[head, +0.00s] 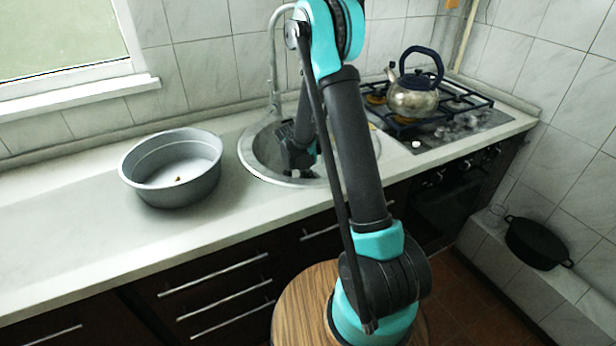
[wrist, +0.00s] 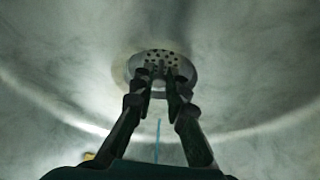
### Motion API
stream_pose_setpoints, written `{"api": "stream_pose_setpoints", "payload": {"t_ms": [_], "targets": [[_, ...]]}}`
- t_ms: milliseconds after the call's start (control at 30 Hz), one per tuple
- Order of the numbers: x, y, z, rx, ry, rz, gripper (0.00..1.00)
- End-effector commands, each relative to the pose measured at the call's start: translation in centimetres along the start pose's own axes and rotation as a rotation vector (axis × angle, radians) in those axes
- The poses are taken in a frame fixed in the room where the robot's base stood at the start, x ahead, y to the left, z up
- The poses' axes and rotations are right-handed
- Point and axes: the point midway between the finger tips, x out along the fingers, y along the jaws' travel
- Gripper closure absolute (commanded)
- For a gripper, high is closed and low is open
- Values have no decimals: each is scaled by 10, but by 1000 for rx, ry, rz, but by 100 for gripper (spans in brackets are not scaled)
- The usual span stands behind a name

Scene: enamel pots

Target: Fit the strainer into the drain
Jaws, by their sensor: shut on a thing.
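My gripper (head: 297,160) reaches down into the round steel sink (head: 247,158). In the wrist view, my gripper (wrist: 158,74) has its fingertips close together at the strainer (wrist: 159,56), a small grey disc with dark holes. The gripper is shut on the strainer. The strainer overlaps the drain (wrist: 121,72), whose pale round rim shows around it on the sink floor. The fingers hide the strainer's near part. I cannot tell whether it sits flush in the drain or is just above it.
A tall faucet (head: 273,65) stands behind the sink, close to my arm. A grey pot (head: 172,190) stands on the counter at the left. A kettle (head: 415,103) stands on the gas hob at the right. The counter at far left is clear.

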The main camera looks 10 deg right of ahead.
Motion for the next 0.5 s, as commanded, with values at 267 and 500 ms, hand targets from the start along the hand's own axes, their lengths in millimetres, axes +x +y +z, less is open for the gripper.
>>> {"api": "stream_pose_setpoints", "payload": {"t_ms": [267,500], "targets": [[0,0,0,0,0,0,69],[0,0,0,0,0,0,62]]}}
